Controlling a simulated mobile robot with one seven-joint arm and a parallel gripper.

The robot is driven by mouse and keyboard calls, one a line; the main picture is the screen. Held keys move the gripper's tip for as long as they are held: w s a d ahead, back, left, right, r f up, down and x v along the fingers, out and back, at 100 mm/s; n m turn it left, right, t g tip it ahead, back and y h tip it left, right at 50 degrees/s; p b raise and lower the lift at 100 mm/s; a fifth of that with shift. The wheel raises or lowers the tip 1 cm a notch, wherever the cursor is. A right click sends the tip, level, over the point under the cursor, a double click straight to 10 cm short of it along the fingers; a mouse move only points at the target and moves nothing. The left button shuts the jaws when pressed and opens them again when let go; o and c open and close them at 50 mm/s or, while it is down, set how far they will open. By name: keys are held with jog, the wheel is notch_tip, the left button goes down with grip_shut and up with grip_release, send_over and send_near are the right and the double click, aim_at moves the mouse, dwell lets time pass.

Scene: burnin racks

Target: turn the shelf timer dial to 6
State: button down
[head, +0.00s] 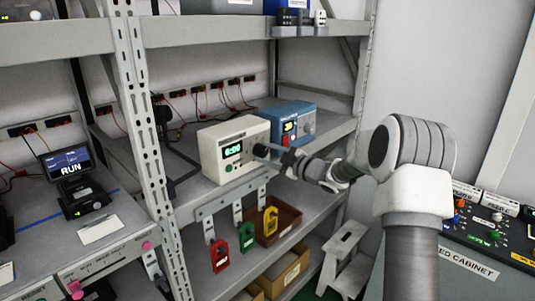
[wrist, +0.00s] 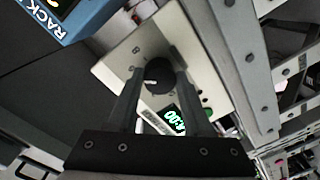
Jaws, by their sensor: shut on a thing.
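The shelf timer is a cream box (head: 236,160) on the middle shelf of the rack, and it also shows in the wrist view (wrist: 120,66). The round black dial (wrist: 159,74) is on the timer's front face, right of the display in the head view. My gripper (head: 270,154) is shut on the dial, with one finger (wrist: 158,82) on each side of it.
A blue device (head: 292,124) stands close to the timer's right. Red, green and yellow tags (head: 220,255) hang below the shelf edge. A metal rack upright (head: 140,130) stands left of the timer. A grey step stool (head: 344,255) is below my arm.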

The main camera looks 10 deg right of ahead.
jog(key=shift+c, duration=1.6)
grip_release()
jog(key=b+v, duration=0.1)
jog(key=v, duration=1.6)
jog(key=shift+s, duration=0.2)
jog(key=shift+d, duration=0.1)
